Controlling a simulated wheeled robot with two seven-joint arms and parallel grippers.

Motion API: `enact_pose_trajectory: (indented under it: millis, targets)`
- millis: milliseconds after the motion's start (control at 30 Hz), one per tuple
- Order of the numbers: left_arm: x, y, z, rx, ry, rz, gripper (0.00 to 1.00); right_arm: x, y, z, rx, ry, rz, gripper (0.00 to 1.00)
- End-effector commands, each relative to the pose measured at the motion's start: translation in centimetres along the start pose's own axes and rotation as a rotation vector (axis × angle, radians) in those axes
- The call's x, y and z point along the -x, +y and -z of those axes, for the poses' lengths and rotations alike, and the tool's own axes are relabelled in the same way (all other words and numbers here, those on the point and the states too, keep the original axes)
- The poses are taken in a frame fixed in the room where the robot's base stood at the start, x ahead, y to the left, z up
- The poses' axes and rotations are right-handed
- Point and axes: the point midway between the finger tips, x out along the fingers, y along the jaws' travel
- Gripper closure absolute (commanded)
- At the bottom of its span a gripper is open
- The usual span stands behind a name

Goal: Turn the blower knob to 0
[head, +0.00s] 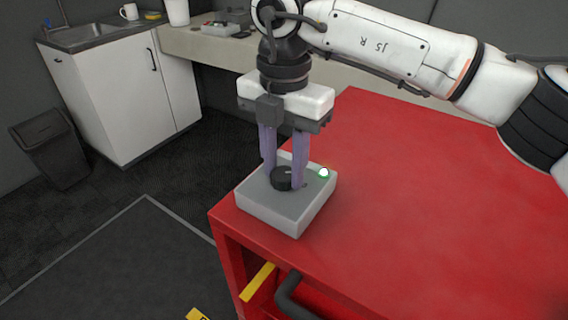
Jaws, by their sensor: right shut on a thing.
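The blower control box (283,207) is a light grey block with a darker top, sitting at the near left corner of the red cart top. The black round blower knob (282,180) is in the middle of its top face. A small round light (324,173), white with some green, is at the box's right corner. My right gripper (284,180) points down with its purple fingers on either side of the knob, shut on it. The fingers hide part of the knob, and its pointer and any markings are too small to read. My left gripper is not in view.
The red cart top (430,200) is bare to the right of the box. A black handle (292,295) is on the cart's front. A white cabinet with a sink (90,35), a bin (50,147) and a counter (205,48) with small items stand behind.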

Motion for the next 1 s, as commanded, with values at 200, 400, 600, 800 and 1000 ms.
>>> enact_pose_trajectory:
  millis: [200,400,600,800,1000]
  targets:
    - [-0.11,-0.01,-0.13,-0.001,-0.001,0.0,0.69,0.03,0.02,0.06,0.154,0.001,0.0,0.9]
    - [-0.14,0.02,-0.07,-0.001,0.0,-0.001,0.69,0.04,0.04,0.07,0.34,0.001,0.0,0.9]
    - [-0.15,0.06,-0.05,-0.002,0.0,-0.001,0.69,0.05,0.06,0.07,0.53,0.001,0.0,0.9]
    - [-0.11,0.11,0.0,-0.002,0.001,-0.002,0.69,0.07,0.07,0.08,0.72,0.001,0.0,0.9]
    - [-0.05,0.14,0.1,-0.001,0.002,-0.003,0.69,0.09,0.07,0.09,0.911,0.001,0.0,0.9]
